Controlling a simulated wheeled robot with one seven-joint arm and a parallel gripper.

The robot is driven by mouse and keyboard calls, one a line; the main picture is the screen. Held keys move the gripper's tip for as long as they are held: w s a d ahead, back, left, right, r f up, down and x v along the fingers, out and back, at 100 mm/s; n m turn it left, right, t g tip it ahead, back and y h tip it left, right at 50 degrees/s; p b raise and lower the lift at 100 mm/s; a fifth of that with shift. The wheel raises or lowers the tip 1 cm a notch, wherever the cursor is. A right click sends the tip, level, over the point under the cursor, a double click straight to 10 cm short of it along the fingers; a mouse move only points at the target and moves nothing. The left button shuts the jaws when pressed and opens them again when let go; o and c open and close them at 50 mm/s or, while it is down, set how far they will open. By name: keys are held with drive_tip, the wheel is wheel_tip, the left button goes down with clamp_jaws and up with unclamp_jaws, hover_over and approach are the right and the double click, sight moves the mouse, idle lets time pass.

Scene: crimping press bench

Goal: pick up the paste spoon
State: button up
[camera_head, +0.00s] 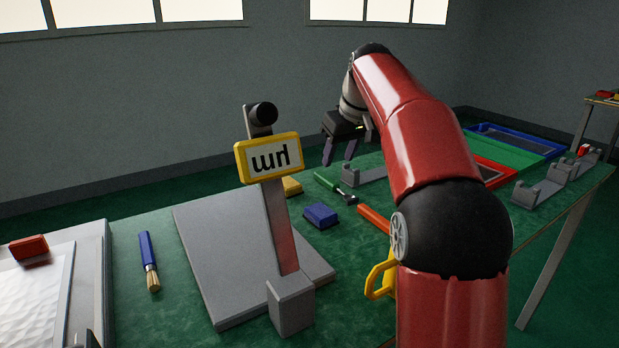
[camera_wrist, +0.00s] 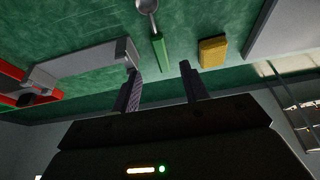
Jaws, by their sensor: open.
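The paste spoon (camera_head: 326,181) has a green handle and a round dark metal bowl, and lies on the green bench top. In the wrist view, its green handle (camera_wrist: 160,53) shows just beyond my fingertips, with the bowl at the top edge. My gripper (camera_head: 340,157) is open and empty, its fingers pointing down above the bench near the handle. In the wrist view, the handle lies in line with the gap between the two fingers (camera_wrist: 160,72). I cannot tell the exact height between fingertips and spoon.
A grey bracket (camera_head: 369,175) lies right beside the spoon. A yellow block (camera_head: 291,187) and a blue block (camera_head: 321,215) are close by. A grey slab (camera_head: 216,260) and an upright post with a yellow-framed sign (camera_head: 268,158) stand left. A blue-handled brush (camera_head: 147,256) lies further left.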

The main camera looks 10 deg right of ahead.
sight(329, 180)
drive_tip(key=b+x, duration=0.1)
drive_tip(key=x, duration=0.6)
drive_tip(key=shift+w+f, duration=0.15)
drive_tip(key=shift+f, duration=0.05)
clamp_jaws()
drive_tip(key=shift+r, duration=0.15)
wheel_tip(329, 180, up, 10)
drive_tip(key=p, duration=0.2)
drive_tip(key=shift+p, duration=0.35)
